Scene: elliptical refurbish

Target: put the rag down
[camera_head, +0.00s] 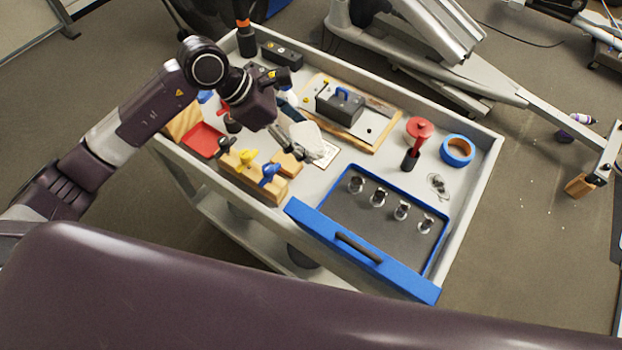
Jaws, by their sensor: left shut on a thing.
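The rag (307,139) is a crumpled whitish cloth in the head view, over the left middle part of the cart top. My left gripper (292,136) comes in from the left and is shut on the rag's left side. The rag is low over the cart; I cannot tell whether it touches the surface. A pale card (328,154) shows partly from under or beside it. My right gripper is not in view.
The grey cart (485,170) holds a wooden board with a dark box (340,107), a red-topped tool (418,130), a blue tape roll (457,150) and a blue-edged tray (362,247). A wooden block with coloured knobs (252,178) and a red bin (203,140) stand left.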

